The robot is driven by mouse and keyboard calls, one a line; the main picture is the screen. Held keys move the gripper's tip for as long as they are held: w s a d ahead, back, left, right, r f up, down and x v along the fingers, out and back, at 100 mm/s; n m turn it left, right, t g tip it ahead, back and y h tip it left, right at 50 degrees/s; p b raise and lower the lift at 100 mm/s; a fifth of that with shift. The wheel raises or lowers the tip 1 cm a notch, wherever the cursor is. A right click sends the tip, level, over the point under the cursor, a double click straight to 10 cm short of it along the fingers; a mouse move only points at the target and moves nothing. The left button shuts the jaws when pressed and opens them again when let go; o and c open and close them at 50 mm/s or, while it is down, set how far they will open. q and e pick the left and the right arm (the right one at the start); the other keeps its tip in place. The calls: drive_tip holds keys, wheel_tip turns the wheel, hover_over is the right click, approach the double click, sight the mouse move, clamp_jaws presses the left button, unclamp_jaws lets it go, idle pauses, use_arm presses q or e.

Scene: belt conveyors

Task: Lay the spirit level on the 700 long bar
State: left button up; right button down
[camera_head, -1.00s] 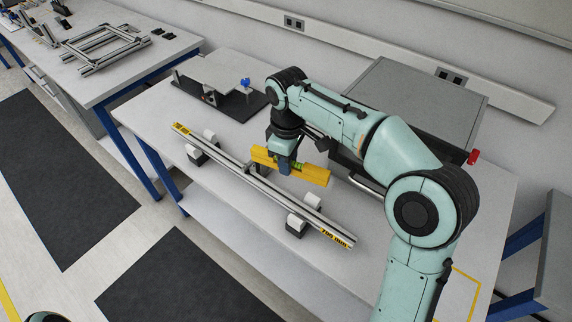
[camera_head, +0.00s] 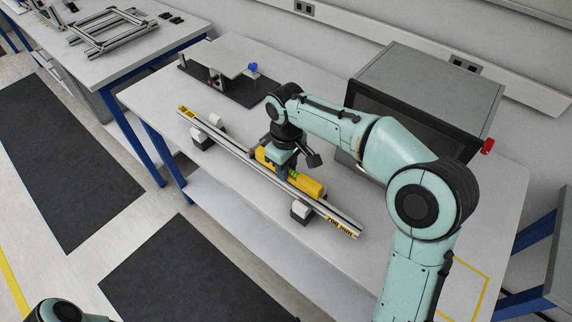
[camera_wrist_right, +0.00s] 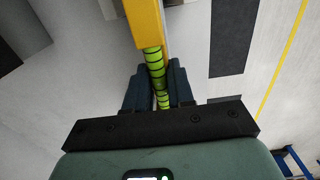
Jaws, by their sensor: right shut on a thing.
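The 700 long bar (camera_head: 238,151) is a silver profile with yellow end labels, lying diagonally on pale supports on the bench. The yellow spirit level (camera_head: 308,185) has green vials and runs roughly parallel to the bar, close along its far side or above it. I cannot tell whether they touch. My right gripper (camera_head: 284,169) is shut on the level near its middle. In the right wrist view, the level (camera_wrist_right: 146,26) passes between the fingers of the right gripper (camera_wrist_right: 160,88), with a green vial section at the jaws. My left gripper is out of view.
A grey box-shaped machine (camera_head: 425,75) stands at the back right of the bench. A dark plate with a raised light panel (camera_head: 226,57) stands at the back left. Another bench (camera_head: 120,62) with a profile frame is at far left.

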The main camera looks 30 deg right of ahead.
drive_tip(key=shift+f, duration=0.6)
idle(0.7)
drive_tip(key=shift+f, duration=0.25)
idle(0.4)
idle(0.5)
drive_tip(key=shift+w, duration=0.1)
drive_tip(key=c, duration=0.9)
unclamp_jaws()
drive_tip(key=shift+r, duration=0.1)
